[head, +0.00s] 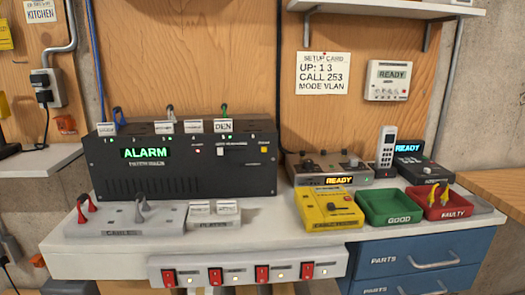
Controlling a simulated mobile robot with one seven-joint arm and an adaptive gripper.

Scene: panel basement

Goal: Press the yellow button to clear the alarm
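A black rack box (185,165) stands at the back of the white workbench, its green display (145,153) reading ALARM. A small yellow square button (264,149) sits at the right end of its front face, beside a white slider or label strip. Nothing covers the button in the head view. A larger yellow device (325,208) with dark controls lies on the bench to the right. My gripper is not in the head view.
A grey tester reading READY (335,172), a green GOOD tray (388,205) and a red FAULTY tray (437,203) stand right. Cable and plate holders (125,216) occupy the front left. Red switches (215,275) line the front edge. A shelf (385,9) overhangs the back right.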

